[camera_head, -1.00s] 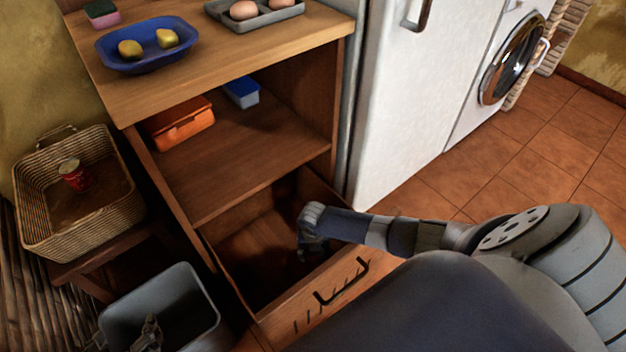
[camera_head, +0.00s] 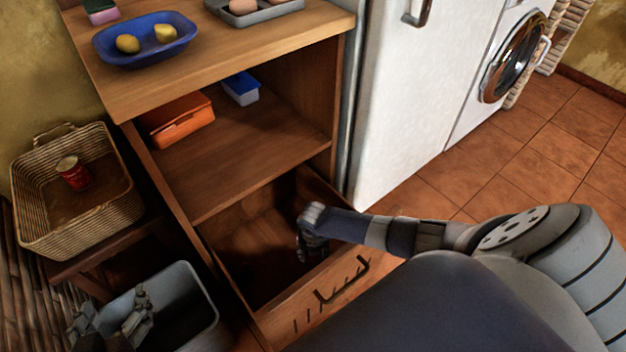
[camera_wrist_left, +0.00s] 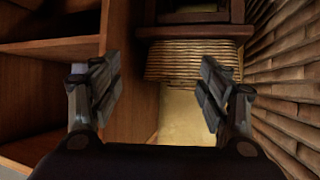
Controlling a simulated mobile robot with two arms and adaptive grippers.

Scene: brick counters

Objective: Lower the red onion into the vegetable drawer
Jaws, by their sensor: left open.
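The vegetable drawer (camera_head: 332,303) is pulled out at the bottom of the wooden cabinet, with a dark handle on its front. Its inside is in shadow. I see no red onion in either view; the right hand and the shadow may hide part of the drawer's inside. My right gripper (camera_head: 312,247) points down inside the drawer, and its fingers are too dark to tell open or shut. My left gripper (camera_head: 106,322) is open and empty over the grey bin's left side, left of the drawer. Its fingers stand apart in the left wrist view (camera_wrist_left: 158,90).
A grey bin (camera_head: 200,300) stands beside the drawer. A wicker basket (camera_head: 95,215) with a red can (camera_head: 74,173) sits on a stool. An orange box (camera_head: 180,118) and blue box (camera_head: 241,88) are on the shelf. A blue dish (camera_head: 112,58) is on top.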

